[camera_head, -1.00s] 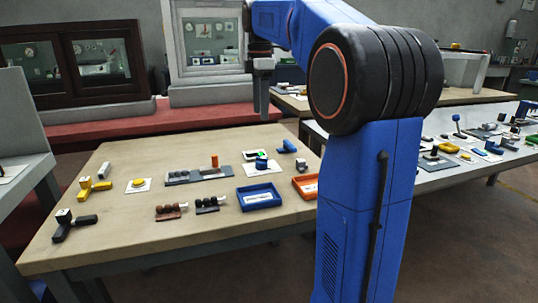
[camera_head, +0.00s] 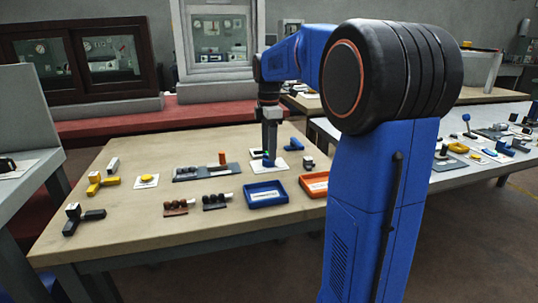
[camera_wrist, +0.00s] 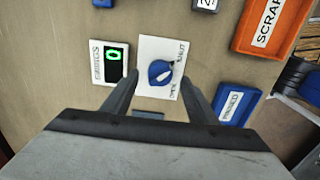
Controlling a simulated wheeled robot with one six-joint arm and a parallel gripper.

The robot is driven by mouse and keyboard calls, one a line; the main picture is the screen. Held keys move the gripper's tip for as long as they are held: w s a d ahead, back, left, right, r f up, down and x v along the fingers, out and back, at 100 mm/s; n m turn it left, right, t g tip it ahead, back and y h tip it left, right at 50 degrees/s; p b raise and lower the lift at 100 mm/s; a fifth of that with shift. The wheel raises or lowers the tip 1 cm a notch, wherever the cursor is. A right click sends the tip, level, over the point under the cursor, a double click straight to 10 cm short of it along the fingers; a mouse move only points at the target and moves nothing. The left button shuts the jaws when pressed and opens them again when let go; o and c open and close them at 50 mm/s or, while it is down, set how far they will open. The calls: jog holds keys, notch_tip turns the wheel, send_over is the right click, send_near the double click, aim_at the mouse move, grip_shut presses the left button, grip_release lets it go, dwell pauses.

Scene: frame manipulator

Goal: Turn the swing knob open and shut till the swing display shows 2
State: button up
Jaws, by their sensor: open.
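The blue swing knob (camera_wrist: 160,72) sits on a white plate (camera_wrist: 150,48) marked OPEN and SHUT in the wrist view. The swing display (camera_wrist: 112,65) beside it, to the left, shows a green 0. My gripper (camera_wrist: 160,92) is open, with one finger to each side of the knob's near side in the wrist view. In the head view my gripper (camera_head: 269,158) points down over the knob and mostly hides it. I cannot tell whether the fingers touch the knob.
A blue handle-shaped part (camera_head: 294,144) is behind to the right. A grey block strip (camera_head: 205,174) and a yellow button (camera_head: 147,178) are to the left.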

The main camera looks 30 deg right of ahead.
jog(key=shift+f, duration=1.35)
jog(key=c, duration=1.1)
jog(key=shift+o, duration=0.2)
